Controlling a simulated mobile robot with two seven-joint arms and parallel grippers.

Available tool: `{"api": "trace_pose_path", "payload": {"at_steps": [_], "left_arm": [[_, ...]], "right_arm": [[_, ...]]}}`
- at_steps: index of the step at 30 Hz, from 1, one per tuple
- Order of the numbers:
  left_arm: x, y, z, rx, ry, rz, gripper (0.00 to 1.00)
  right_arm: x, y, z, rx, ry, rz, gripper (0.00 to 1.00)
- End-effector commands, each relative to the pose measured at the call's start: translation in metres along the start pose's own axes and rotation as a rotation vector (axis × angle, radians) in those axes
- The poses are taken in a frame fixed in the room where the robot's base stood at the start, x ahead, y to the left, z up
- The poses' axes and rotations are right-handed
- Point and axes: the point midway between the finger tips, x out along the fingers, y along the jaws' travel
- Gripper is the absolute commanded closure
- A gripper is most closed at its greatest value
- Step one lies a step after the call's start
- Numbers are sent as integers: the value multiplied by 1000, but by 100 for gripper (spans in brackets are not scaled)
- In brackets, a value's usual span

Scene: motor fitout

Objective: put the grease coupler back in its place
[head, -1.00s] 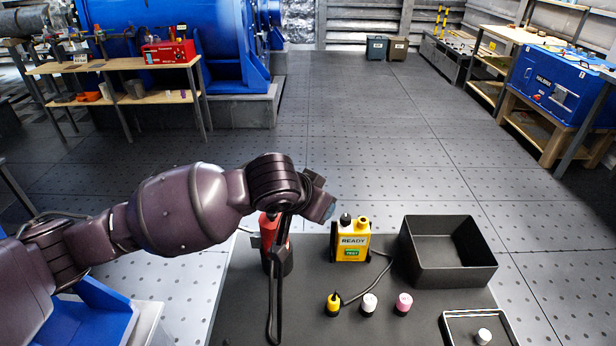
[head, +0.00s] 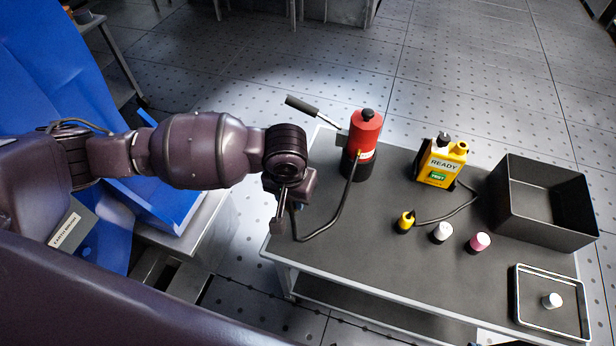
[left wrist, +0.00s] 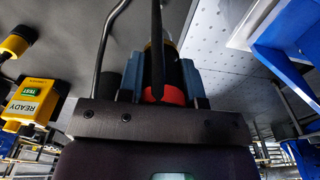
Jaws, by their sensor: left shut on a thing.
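The red grease pump (head: 366,134) with a black base and a lever handle stands on the dark bench top. Its black hose (head: 345,215) loops from the pump to my left gripper (head: 283,207). The gripper is shut on the hose's end, where the grease coupler is; the coupler is mostly hidden by the fingers. The gripper points down, left of and apart from the pump, near the bench's left edge. In the left wrist view, the bluish fingers (left wrist: 167,82) close around a dark upright part, with red behind it. My right gripper is out of view.
A yellow "READY" tester (head: 440,165) stands right of the pump, cabled to a yellow cap (head: 405,222). White (head: 442,232) and pink (head: 479,242) caps stand nearby. A black bin (head: 510,210) and a shallow tray (head: 520,300) are at right. The bench's front middle is clear.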

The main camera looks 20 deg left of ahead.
Motion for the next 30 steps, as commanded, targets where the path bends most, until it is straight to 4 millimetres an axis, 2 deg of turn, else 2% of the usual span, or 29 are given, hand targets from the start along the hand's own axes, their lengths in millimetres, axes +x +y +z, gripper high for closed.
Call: {"api": "trace_pose_path", "payload": {"at_steps": [6,17,25,30], "left_arm": [[0,0,-1,-15,-77,0,100],[0,0,0,-14,-84,1,100],[-6,0,-1,-14,-79,1,100],[16,0,2,-13,-89,1,100]], "right_arm": [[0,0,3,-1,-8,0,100],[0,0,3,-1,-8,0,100],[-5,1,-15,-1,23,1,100],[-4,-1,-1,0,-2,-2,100]]}}
